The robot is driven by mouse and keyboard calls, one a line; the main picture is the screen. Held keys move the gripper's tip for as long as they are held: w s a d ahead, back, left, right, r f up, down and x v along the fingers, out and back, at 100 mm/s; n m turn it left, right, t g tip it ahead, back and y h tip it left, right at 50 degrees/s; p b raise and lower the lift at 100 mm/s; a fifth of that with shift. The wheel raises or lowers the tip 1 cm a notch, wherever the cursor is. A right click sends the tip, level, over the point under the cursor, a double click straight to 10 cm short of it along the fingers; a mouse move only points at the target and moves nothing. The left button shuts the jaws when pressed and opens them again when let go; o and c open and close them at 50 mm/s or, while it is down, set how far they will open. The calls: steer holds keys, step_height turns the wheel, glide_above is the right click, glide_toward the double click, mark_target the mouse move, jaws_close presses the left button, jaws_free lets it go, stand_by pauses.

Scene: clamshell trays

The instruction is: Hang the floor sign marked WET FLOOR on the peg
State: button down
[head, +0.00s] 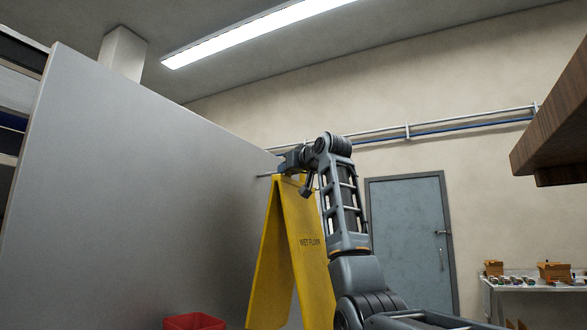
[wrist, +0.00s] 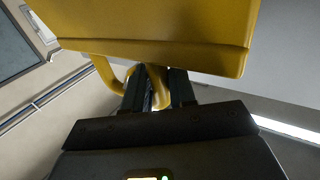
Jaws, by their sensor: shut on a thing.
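The yellow floor sign (head: 284,255), marked WET FLOOR, hangs upright with its two panels spread at the bottom. My gripper (head: 288,168) is at its top, beside the grey panel. In the wrist view, my gripper (wrist: 155,92) is shut on the sign's looped yellow handle (wrist: 116,72), and the sign's body (wrist: 150,50) fills the upper part. A thin peg (head: 263,176) shows at the grey panel, just left of the sign's top. Whether the peg passes through the handle loop cannot be told, as my gripper and the sign's top hide that spot.
The large grey panel (head: 130,190) stands close on the left. A red bin (head: 194,321) is below it. A wooden shelf (head: 555,125) juts in at upper right, above a table (head: 535,288) with small boxes. A blue door (head: 408,235) is behind my arm.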

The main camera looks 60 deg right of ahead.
steer(key=shift+w+a, duration=0.1)
steer(key=shift+w, duration=0.95)
steer(key=shift+w+f+p, duration=0.35)
steer(key=shift+w+p, duration=0.25)
steer(key=shift+p, duration=0.1)
steer(key=shift+f, duration=0.1)
steer(key=c, duration=0.9)
jaws_free()
steer(key=shift+o, duration=0.3)
steer(key=shift+f, duration=0.1)
steer(key=b+v, duration=0.1)
steer(key=v, duration=0.6)
steer(key=shift+s+a+b, duration=0.25)
steer(key=shift+a+b, duration=0.05)
steer(key=shift+a, duration=0.05)
